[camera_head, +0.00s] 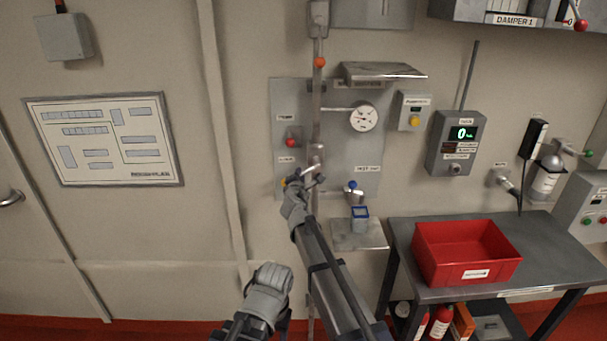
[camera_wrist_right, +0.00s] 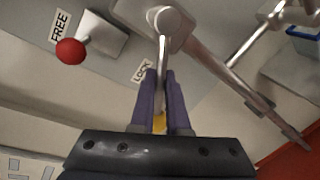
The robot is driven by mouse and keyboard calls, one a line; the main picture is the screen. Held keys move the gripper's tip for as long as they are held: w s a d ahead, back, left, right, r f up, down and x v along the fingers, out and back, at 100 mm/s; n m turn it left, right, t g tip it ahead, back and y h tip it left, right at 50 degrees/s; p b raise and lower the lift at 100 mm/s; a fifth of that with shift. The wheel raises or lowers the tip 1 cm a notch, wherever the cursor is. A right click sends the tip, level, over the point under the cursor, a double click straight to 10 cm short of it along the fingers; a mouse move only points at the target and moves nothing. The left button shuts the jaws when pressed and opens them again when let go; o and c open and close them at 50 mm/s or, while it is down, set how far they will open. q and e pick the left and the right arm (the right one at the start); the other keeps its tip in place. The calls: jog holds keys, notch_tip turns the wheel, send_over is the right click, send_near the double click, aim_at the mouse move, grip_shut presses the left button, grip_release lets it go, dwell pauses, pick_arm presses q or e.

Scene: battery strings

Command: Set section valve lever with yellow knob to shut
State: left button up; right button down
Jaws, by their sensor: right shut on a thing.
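The section valve lever is a thin metal rod (camera_wrist_right: 162,48) running out from a round valve body (camera_wrist_right: 172,20) on a pipe. Its yellow knob (camera_wrist_right: 160,123) shows between my right gripper's fingers; a small yellow spot also shows in the head view (camera_head: 285,183). My right gripper (camera_wrist_right: 163,78) is shut on the lever, fingers on both sides of the rod. In the head view my right gripper (camera_head: 303,186) is at the vertical pipe and partly hides the lever. My left gripper (camera_head: 268,287) is low, away from the panel; its fingers are not clear.
A red knob (camera_wrist_right: 71,51) sits beside a FREE label, and a label partly hidden near the fingers reads like LOCK. A blue-knobbed test cock (camera_head: 353,186) is close right of my right gripper, above a shelf (camera_head: 368,241). A bench (camera_head: 425,293) holds a red bin (camera_head: 460,268).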

jog(key=r+m+p, duration=0.2)
jog(key=shift+a+m+y, duration=0.4)
jog(key=shift+r+m+y+p, duration=0.4)
jog(key=shift+r+m+p, duration=0.25)
jog(key=shift+m, duration=0.45)
jog(key=shift+a, duration=0.1)
jog(key=c, duration=0.9)
grip_release()
jog(key=s, duration=0.2)
jog(key=s+r+p, duration=0.1)
jog(key=s, duration=0.4)
jog(key=shift+s+r+p, duration=0.3)
jog(key=shift+s, duration=0.05)
